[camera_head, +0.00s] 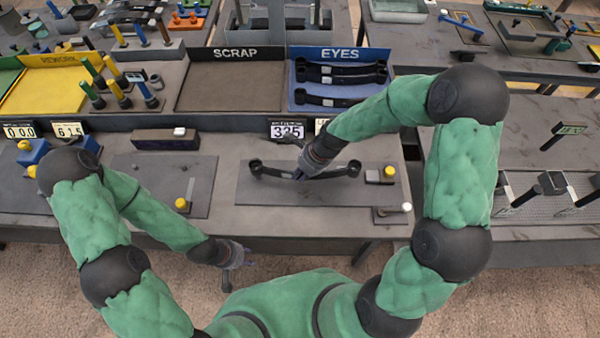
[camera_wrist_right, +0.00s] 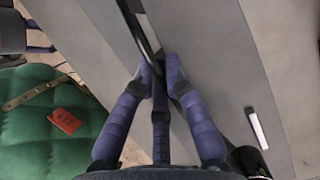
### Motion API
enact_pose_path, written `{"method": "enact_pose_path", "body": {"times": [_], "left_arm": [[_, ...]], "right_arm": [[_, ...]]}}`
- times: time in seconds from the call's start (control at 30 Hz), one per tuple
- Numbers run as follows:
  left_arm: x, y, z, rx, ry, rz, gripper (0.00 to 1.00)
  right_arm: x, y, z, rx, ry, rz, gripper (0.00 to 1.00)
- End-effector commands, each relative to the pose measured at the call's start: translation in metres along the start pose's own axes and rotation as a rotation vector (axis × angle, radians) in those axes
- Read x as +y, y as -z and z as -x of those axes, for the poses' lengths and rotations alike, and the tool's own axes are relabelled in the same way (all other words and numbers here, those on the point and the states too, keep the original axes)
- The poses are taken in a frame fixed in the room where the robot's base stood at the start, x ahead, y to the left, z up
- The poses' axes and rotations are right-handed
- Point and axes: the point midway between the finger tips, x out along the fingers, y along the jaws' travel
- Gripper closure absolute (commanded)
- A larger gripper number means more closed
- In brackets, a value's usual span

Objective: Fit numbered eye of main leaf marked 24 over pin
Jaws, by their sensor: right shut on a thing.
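A dark leaf (camera_head: 275,172) with a round eye at each end lies along a grey plate (camera_head: 300,198) on the bench. Its number is not readable. My right gripper (camera_head: 303,174) is shut on the leaf near its middle. In the right wrist view, the purple fingers (camera_wrist_right: 160,75) close on the dark bar of the leaf (camera_wrist_right: 137,25). A small yellow-topped piece (camera_head: 390,171) stands beside the leaf's right eye. I cannot tell which piece is the pin. My left gripper (camera_head: 236,257) hangs empty at the bench's front edge; its finger opening is unclear.
Behind are the SCRAP tray (camera_head: 233,84) and the blue EYES tray (camera_head: 299,76) with several dark leaves. A display (camera_head: 287,130) stands behind the plate. A white-knobbed post (camera_head: 406,207) is at the right corner, and a yellow-knobbed one (camera_head: 182,204) at left.

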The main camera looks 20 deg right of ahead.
Motion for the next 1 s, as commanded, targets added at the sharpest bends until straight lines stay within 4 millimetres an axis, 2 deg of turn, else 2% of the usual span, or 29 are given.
{"method": "enact_pose_path", "body": {"times": [1.0], "left_arm": [[-0.0003, 0.0, -0.0009, 0.0, 0.0, 0.0, 0.6]], "right_arm": [[-0.0023, 0.0028, -0.0077, -0.002, 0.006, 0.001, 1.0]]}}
